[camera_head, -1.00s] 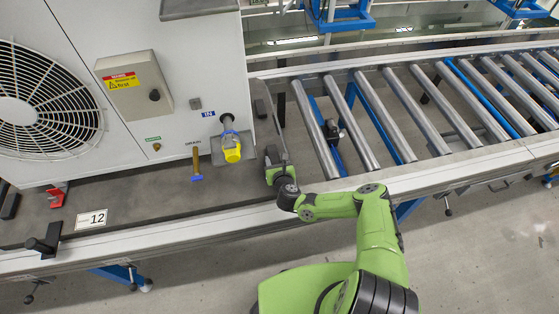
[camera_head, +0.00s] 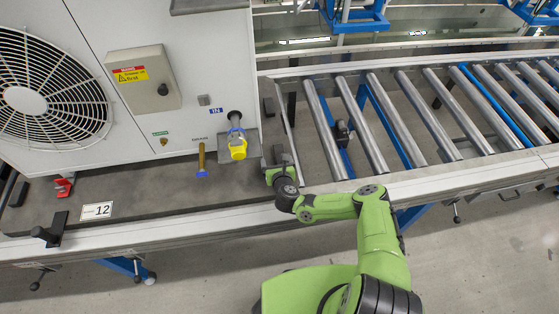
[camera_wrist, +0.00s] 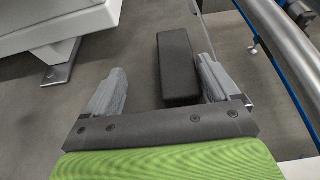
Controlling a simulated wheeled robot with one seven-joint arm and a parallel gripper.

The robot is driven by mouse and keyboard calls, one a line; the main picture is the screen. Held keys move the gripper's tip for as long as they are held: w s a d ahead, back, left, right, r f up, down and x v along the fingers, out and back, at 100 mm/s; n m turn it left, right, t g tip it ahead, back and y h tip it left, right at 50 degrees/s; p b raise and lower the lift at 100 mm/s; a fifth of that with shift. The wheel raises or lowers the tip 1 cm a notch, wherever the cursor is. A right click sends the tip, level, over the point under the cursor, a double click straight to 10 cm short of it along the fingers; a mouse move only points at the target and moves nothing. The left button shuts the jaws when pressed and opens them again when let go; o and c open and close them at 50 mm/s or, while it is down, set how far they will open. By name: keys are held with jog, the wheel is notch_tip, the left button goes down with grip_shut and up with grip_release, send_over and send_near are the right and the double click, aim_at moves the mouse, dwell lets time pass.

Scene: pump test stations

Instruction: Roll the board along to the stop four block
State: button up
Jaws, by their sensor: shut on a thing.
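The board (camera_head: 140,195) is a dark grey slab under a large white unit, with a label reading 12 (camera_head: 97,210) near its front. My gripper (camera_head: 276,168) is at the board's right front corner. In the wrist view its two grey fingers (camera_wrist: 160,85) lie either side of a black block (camera_wrist: 178,65) above the board's surface, and it is shut on this block. The contact is not clear in the picture. A black block with a knob (camera_head: 50,232) is at the front left; I cannot tell whether it is the stop four block.
Bare steel rollers (camera_head: 385,115) run to the right of the board. A small dark fitting (camera_head: 343,132) sits between rollers. A pale rail (camera_head: 200,222) borders the front. A yellow-capped pipe (camera_head: 237,146) and a brass-coloured pipe with a blue end (camera_head: 201,160) stick out from the unit.

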jog(key=shift+s+a, duration=0.1)
jog(key=shift+a, duration=0.05)
jog(key=p+v, duration=0.9)
jog(key=p, duration=0.1)
jog(key=shift+s+r, duration=0.2)
jog(key=shift+r, duration=0.05)
jog(key=shift+s+r+p, duration=0.25)
jog(key=shift+r+p, duration=0.05)
jog(key=shift+p, duration=0.65)
jog(key=p+v, duration=0.4)
jog(key=v, duration=0.1)
jog(key=shift+s+d+f+p, duration=0.2)
jog(key=shift+s+d+p, duration=0.05)
jog(key=shift+d+p, duration=0.15)
jog(key=shift+s+f, duration=0.1)
